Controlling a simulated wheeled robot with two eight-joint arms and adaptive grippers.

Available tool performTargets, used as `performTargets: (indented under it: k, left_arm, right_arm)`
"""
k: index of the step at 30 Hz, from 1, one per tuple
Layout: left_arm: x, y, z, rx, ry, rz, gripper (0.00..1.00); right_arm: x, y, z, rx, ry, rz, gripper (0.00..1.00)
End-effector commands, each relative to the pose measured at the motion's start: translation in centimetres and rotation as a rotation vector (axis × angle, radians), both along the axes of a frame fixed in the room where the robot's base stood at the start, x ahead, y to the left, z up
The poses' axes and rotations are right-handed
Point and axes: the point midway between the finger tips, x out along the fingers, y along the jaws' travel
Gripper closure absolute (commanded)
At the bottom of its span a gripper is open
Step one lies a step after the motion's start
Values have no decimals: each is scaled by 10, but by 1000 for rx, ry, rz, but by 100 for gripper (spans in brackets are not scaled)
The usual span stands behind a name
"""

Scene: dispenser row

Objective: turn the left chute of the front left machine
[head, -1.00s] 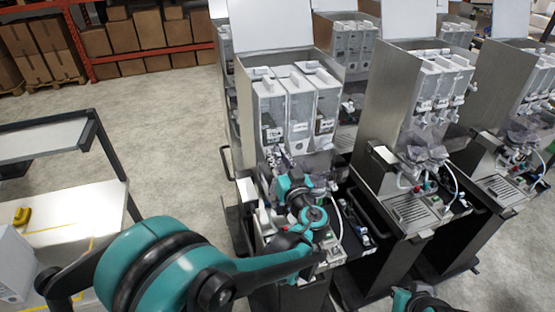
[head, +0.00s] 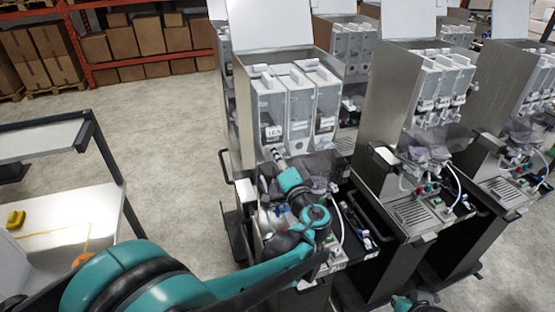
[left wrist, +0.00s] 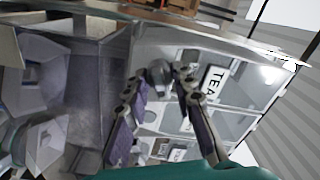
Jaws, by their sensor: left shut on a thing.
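The front left machine (head: 243,110) is a metal cabinet with a white raised lid and three pale canisters. Its left canister (head: 268,100) carries a TEA label (head: 272,131), also large in the left wrist view (left wrist: 215,80). My left gripper (head: 277,155) is at the foot of that canister. In the left wrist view its two fingers (left wrist: 160,78) close around a small grey part, the left chute (left wrist: 158,74), just beside the label. The chute is mostly hidden by the fingers, and its turn angle cannot be told. My right gripper is not in view.
More machines (head: 425,100) stand close on the right and behind. The machine's lower front, with hoses and small parts, is partly covered by my left arm. A shelf cart (head: 60,185) stands at the left; open floor (head: 165,150) lies between.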

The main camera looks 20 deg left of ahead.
Motion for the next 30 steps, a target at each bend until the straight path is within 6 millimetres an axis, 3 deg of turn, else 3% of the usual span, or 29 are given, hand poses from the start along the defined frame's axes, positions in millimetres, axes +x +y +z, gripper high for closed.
performTargets:
  k: [18, 30]
  left_arm:
    - [0, -1, -3, 477, 324, -1, 100]
    - [0, 0, -4, 708, 479, -1, 100]
  right_arm:
    - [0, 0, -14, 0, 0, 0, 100]
    - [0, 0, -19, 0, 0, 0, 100]
